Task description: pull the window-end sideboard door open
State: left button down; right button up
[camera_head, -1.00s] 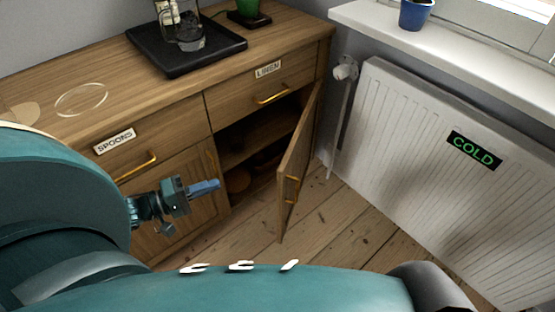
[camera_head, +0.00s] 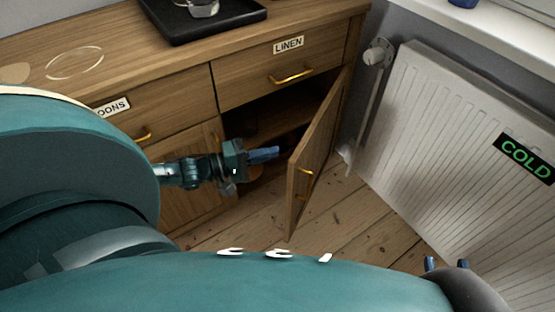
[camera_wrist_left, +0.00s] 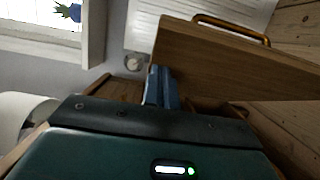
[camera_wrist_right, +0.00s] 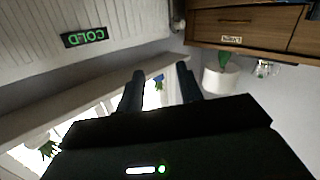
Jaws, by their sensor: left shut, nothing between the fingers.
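The window-end sideboard door (camera_head: 322,140) stands part open, swung out from the dark compartment (camera_head: 285,120) under the drawer labelled LINEN. Its brass handle (camera_head: 303,184) is on the outer face, towards the radiator. My left gripper (camera_head: 272,154) is shut and empty, in front of the opening on the door's inner side. In the left wrist view its fingers (camera_wrist_left: 161,86) are together beside the door panel (camera_wrist_left: 215,62); I cannot tell whether they touch it. The handle (camera_wrist_left: 232,28) shows beyond the panel. My right gripper (camera_head: 446,264) is open and empty at the lower right, away from the door.
A white radiator (camera_head: 455,150) with a COLD sign stands right of the sideboard, with floorboards (camera_head: 345,215) clear between it and the door. A black tray (camera_head: 205,22) is on the sideboard top.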

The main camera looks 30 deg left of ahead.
pick_arm(q)
jog(key=d, duration=0.2)
jog(key=shift+w+d, duration=0.1)
jog(key=shift+d, duration=0.3)
